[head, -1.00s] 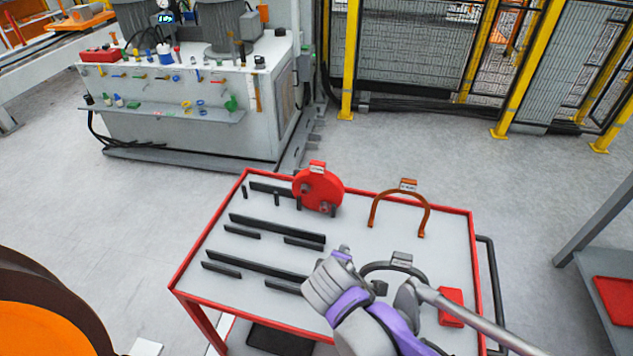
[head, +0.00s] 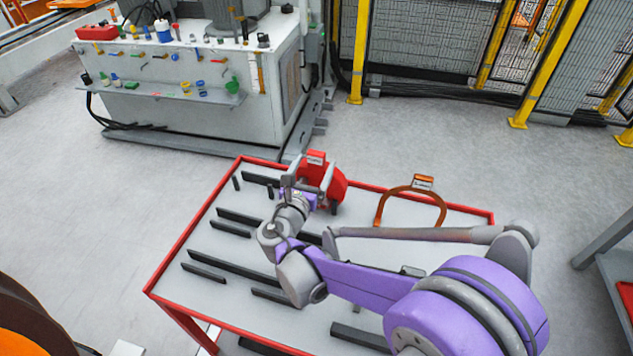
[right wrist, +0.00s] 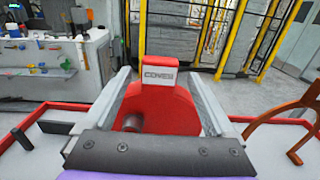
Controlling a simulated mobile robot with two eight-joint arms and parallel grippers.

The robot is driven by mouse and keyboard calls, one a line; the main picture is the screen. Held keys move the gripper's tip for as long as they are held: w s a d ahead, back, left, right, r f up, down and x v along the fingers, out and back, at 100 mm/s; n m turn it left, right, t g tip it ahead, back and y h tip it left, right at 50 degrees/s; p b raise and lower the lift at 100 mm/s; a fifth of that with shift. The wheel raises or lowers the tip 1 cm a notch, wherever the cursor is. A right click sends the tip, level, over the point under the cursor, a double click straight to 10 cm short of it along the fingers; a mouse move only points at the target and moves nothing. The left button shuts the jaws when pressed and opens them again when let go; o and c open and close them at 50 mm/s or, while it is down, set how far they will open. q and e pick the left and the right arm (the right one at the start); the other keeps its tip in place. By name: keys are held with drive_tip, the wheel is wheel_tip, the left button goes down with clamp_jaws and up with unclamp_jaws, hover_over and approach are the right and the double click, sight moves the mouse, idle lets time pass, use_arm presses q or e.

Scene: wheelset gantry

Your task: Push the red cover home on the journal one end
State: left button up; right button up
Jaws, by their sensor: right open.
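The red cover (head: 331,187) stands upright at the back edge of the red-rimmed table (head: 190,232). In the right wrist view the red cover (right wrist: 160,100) has a block on top with a white "COVER" label and a grey round stub low on its face. My right gripper (head: 309,180) is open, its two fingers on either side of the cover; I cannot tell whether they touch it. In the right wrist view the fingers of my right gripper (right wrist: 162,95) flank the cover. My left gripper is not in view. No journal end is clearly visible.
An orange-brown hoop (head: 412,191) stands right of the cover. Several black bars (head: 235,266) lie on the table. A grey cabinet (head: 200,110) is behind, with yellow-posted fencing (head: 357,60) at the back right. A dark round part (head: 35,325) is at lower left.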

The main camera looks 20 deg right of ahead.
drive_tip(key=x, duration=0.5)
drive_tip(key=shift+w+d+f+p, duration=0.1)
drive_tip(key=shift+w+d+p, duration=0.05)
drive_tip(key=shift+w+p, duration=0.25)
drive_tip(key=shift+s, duration=0.2)
drive_tip(key=shift+c, duration=0.9)
clamp_jaws()
